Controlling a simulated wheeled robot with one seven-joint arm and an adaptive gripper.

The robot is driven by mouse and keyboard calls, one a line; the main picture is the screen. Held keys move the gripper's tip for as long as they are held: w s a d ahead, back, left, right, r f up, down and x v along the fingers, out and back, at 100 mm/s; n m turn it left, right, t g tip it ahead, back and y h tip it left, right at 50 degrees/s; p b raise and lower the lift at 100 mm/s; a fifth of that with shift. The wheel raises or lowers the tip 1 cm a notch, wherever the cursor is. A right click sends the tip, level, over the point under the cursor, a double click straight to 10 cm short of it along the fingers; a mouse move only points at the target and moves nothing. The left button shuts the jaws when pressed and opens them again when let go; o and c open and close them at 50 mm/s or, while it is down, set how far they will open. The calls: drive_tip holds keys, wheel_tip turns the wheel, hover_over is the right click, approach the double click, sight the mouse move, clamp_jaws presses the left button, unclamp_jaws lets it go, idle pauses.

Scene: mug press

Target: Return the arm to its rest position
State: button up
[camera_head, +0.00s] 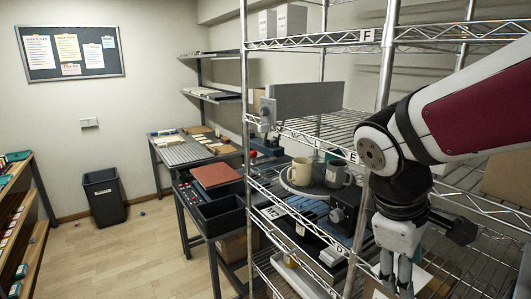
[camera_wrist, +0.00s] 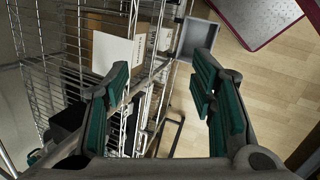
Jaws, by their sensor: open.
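My arm (camera_head: 470,110) reaches in from the right in the head view, in front of the wire shelf rack (camera_head: 362,195). My gripper (camera_head: 396,278) hangs down at its end, in front of the rack's right part. In the wrist view my gripper (camera_wrist: 165,95) has its green-padded fingers wide apart with nothing between them.
The rack's posts and wire shelves stand close to my gripper. A cardboard box with a white sheet (camera_wrist: 118,52) sits on the rack. Work tables (camera_head: 195,152), a black bin (camera_head: 104,195) and a left-hand shelf (camera_head: 22,215) stand farther off. The wooden floor between is mostly clear.

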drive_tip(key=s+a+r+m+t+y, duration=0.3)
drive_tip(key=s+r+m+t+y, duration=0.1)
drive_tip(key=s+m, duration=0.4)
drive_tip(key=shift+s+a+r+m, duration=0.25)
drive_tip(key=shift+s+m, duration=0.05)
idle(1.6)
